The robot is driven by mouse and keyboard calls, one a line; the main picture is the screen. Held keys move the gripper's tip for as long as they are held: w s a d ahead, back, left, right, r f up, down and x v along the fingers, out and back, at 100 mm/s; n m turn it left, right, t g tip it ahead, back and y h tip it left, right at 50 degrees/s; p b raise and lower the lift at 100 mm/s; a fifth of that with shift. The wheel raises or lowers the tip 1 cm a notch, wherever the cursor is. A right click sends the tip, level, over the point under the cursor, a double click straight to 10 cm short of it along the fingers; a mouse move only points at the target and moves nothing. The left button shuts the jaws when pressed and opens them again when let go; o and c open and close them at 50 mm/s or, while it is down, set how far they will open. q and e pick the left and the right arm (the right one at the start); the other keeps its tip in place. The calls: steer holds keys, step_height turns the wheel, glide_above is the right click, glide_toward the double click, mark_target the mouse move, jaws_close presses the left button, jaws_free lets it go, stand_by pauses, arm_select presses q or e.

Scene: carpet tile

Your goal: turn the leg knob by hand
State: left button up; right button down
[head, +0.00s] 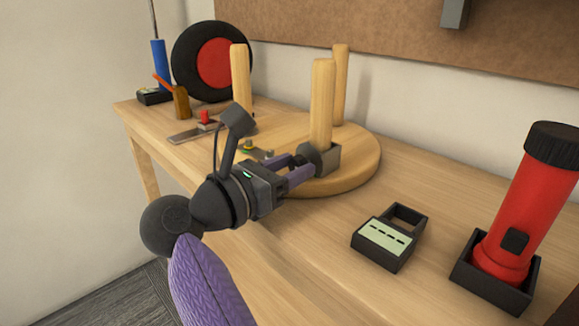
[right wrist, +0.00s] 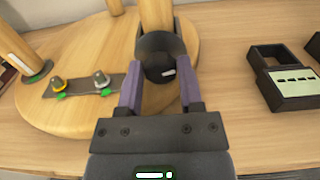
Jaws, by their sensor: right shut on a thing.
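A round wooden disc (head: 362,160) lies on the bench with upright wooden legs on it. The nearest leg (head: 322,100) stands in a grey metal socket (head: 326,157). A dark round knob (right wrist: 158,66) with a white mark shows at the foot of that leg in the right wrist view. My right gripper (head: 300,167) reaches in from the front left, its purple fingers on either side of the knob and shut on it. The fingers also show in the right wrist view (right wrist: 160,88). The fingers partly hide the knob in the head view. My left gripper is not in view.
A plate (right wrist: 82,85) with a yellow and a silver fitting lies on the disc. A black device with a pale panel (head: 384,238) and a red flashlight (head: 520,210) in a black holder stand right. A black-and-red wheel (head: 213,62) stands at the back left.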

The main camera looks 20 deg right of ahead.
steer(key=n+p, duration=0.1)
steer(key=p, duration=0.1)
steer(key=r+n+p, duration=0.1)
steer(key=n+p, duration=0.1)
steer(key=shift+f+n+p, duration=0.15)
steer(key=shift+n+p, duration=0.35)
steer(key=shift+f, duration=0.35)
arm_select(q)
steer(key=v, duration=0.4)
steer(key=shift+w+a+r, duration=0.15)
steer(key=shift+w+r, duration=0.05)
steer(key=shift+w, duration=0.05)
arm_select(e)
steer(key=shift+c, duration=2.3)
jaws_free()
steer(key=shift+o, duration=0.9)
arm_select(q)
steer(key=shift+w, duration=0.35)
arm_select(e)
steer(key=shift+a, duration=0.1)
